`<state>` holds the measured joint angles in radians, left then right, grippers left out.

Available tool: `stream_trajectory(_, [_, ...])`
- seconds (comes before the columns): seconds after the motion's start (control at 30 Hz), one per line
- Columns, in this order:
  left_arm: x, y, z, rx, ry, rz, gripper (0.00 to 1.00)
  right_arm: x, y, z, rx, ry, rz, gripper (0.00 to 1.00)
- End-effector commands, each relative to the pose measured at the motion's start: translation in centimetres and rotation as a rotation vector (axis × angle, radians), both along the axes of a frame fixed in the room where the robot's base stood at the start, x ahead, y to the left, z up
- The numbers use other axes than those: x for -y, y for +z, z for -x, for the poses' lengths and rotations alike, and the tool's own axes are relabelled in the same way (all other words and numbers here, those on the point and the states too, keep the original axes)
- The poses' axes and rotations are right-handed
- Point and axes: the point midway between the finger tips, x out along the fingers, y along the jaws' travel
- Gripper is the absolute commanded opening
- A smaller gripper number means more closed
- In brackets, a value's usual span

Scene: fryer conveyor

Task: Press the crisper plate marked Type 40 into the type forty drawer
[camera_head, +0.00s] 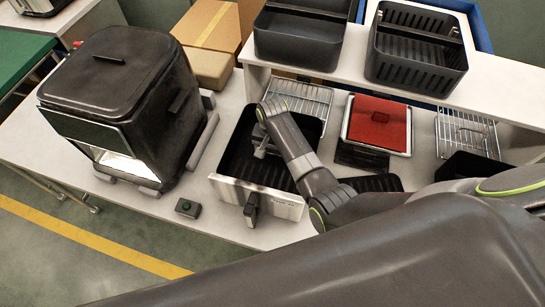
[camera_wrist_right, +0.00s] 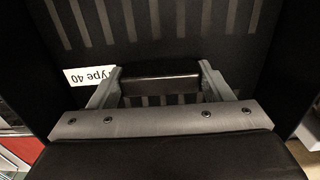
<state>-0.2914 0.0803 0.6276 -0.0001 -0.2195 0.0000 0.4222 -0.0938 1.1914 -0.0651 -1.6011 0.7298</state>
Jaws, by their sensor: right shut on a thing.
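The open black drawer (camera_head: 232,163) with a silver front and a dark handle stands on the white counter. My right gripper (camera_head: 264,146) reaches down inside it. In the right wrist view, my right gripper (camera_wrist_right: 160,88) is shut on the black raised grip of the slotted dark crisper plate (camera_wrist_right: 185,25). A white label reading Type 40 (camera_wrist_right: 90,76) lies on the plate beside the left finger. Dark walls flank the plate on both sides. I cannot tell whether the plate is fully seated. My left gripper is not in view.
A black fryer (camera_head: 115,85) stands left of the drawer. A small box with a green button (camera_head: 187,208) is at the front edge. A red item (camera_head: 379,122), wire racks (camera_head: 466,135) and dark slotted plates (camera_head: 375,183) lie to the right. Black baskets (camera_head: 418,50) stand on the raised shelf behind.

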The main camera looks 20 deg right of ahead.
Motion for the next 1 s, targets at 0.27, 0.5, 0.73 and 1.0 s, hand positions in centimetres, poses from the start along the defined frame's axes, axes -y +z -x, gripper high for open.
stream_trajectory(0.27, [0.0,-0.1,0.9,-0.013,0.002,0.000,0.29,0.0,-3.2,0.0,0.000,0.001,0.000,0.44])
stream_trajectory(0.5, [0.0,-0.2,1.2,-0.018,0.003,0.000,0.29,0.0,-4.0,0.0,0.002,0.000,-0.001,0.44])
stream_trajectory(0.73, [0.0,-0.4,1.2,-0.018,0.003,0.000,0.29,0.0,-4.2,0.0,0.001,0.000,0.000,0.44])
stream_trajectory(1.0, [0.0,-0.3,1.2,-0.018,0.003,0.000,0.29,0.0,-4.2,0.0,0.001,0.000,0.000,0.94])
